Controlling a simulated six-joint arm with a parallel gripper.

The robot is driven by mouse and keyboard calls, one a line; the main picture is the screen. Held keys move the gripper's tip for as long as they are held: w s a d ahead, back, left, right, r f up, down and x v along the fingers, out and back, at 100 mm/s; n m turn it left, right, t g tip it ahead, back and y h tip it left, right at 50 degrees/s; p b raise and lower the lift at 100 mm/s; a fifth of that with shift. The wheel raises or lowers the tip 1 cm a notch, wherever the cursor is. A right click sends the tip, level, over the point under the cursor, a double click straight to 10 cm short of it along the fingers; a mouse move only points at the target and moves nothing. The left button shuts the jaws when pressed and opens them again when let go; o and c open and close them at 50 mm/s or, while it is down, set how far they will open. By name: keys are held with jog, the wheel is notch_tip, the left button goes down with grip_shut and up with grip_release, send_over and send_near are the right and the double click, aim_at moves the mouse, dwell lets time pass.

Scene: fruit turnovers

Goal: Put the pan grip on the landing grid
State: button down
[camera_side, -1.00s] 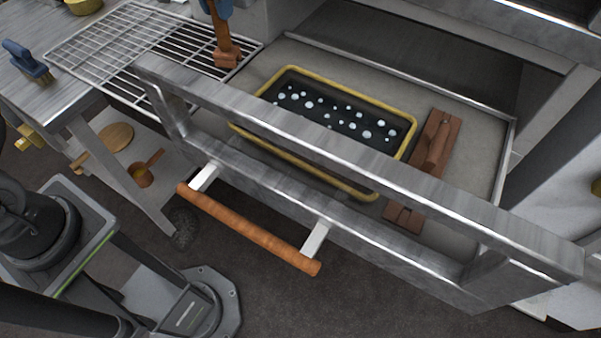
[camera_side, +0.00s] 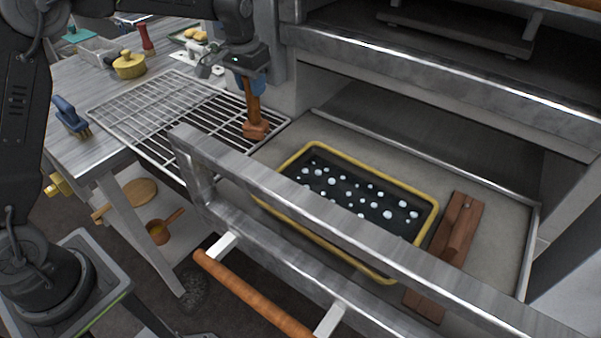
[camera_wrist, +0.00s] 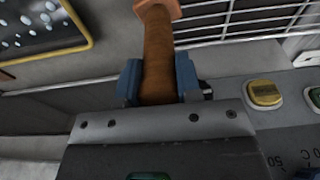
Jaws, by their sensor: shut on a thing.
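The pan grip (camera_side: 253,104) is a brown wooden handle with a wider block at its lower end. My gripper (camera_side: 252,86) is shut on its upper part and holds it upright, block down. In the wrist view, the blue jaws (camera_wrist: 158,82) close on both sides of the grip's shaft (camera_wrist: 157,48). The landing grid (camera_side: 165,112) is a wire rack on the metal table. The grip's block is over or at the grid's right end; I cannot tell whether it touches the wires. The grid also shows in the wrist view (camera_wrist: 240,20).
An open drawer (camera_side: 484,217) right of the grid holds a yellow-rimmed dark tray (camera_side: 318,147) with pale blobs and a brown wooden piece (camera_side: 458,232). The drawer's metal front (camera_side: 330,225) stands up nearby. A blue brush (camera_side: 70,116) lies left of the grid, which is otherwise bare.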

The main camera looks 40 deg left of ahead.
jog(key=s+a+r+n, duration=0.25)
jog(key=s+a, duration=0.35)
jog(key=a, duration=0.3)
jog(key=s+a+r+n, duration=0.1)
jog(key=s+a+r, duration=0.35)
jog(key=a, duration=0.45)
jog(key=s+a+r+n, duration=0.2)
jog(key=s+a+r, duration=0.1)
jog(key=s+a, duration=0.4)
jog(key=w+d+f, duration=0.5)
jog(key=w+f, duration=0.4)
jog(key=f, duration=0.2)
jog(key=shift+w+y, duration=0.3)
jog(key=shift+w, duration=0.1)
jog(key=shift+f, duration=0.15)
jog(key=c, duration=0.8)
grip_release()
